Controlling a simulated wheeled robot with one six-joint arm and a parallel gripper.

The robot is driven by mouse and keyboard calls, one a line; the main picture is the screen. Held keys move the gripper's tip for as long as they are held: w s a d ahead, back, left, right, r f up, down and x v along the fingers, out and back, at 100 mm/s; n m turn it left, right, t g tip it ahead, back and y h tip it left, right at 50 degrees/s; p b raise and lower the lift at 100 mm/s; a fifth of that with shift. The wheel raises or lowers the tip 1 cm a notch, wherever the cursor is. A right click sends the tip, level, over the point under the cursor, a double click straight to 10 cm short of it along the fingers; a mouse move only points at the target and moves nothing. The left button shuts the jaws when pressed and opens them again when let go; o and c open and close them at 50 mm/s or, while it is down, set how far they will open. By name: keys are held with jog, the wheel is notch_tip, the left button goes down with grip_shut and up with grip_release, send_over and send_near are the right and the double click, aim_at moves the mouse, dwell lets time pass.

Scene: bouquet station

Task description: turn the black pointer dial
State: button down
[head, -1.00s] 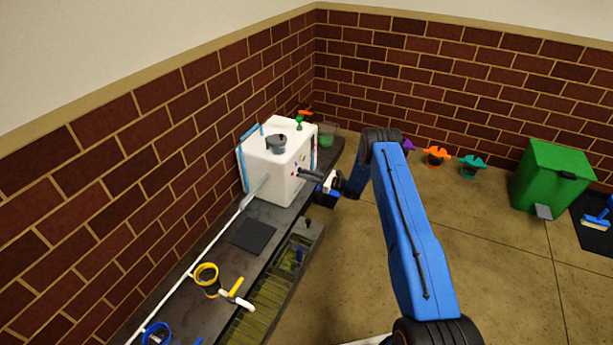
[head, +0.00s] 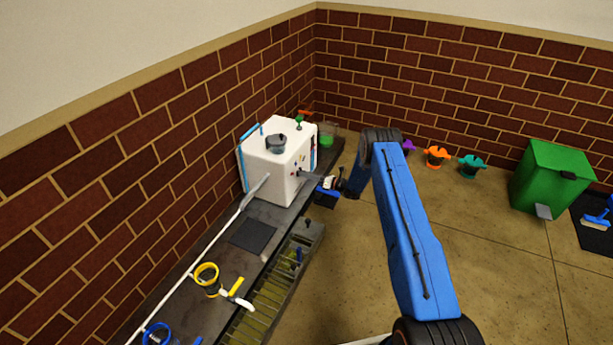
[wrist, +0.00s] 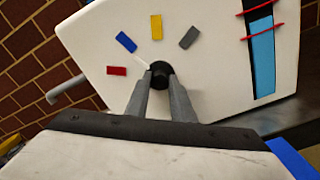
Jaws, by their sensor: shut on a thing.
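The black pointer dial (wrist: 160,69) sits on the front face of the white box-shaped machine (head: 265,176). In the wrist view a pale pointer line runs from the dial up and left, roughly toward the blue mark (wrist: 126,42). A red mark (wrist: 117,71), a yellow mark (wrist: 156,27) and a grey mark (wrist: 189,37) also lie around the dial. My gripper (wrist: 161,80) has one finger on each side of the dial and is shut on it. In the head view my gripper (head: 307,175) reaches the machine's front face from the right.
The machine stands on a dark bench (head: 190,297) along the brick wall. A dark square pad (head: 252,235) and a yellow ring (head: 206,275) lie nearer on the bench. A slotted trough (head: 265,305) runs along its right side.

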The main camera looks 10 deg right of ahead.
jog(key=shift+m, duration=0.6)
jog(key=c, duration=1.5)
grip_release()
jog(key=shift+c, duration=0.2)
jog(key=v, duration=1.7)
jog(key=shift+d, duration=0.15)
jog(key=shift+s, duration=0.1)
jog(key=shift+r, duration=0.1)
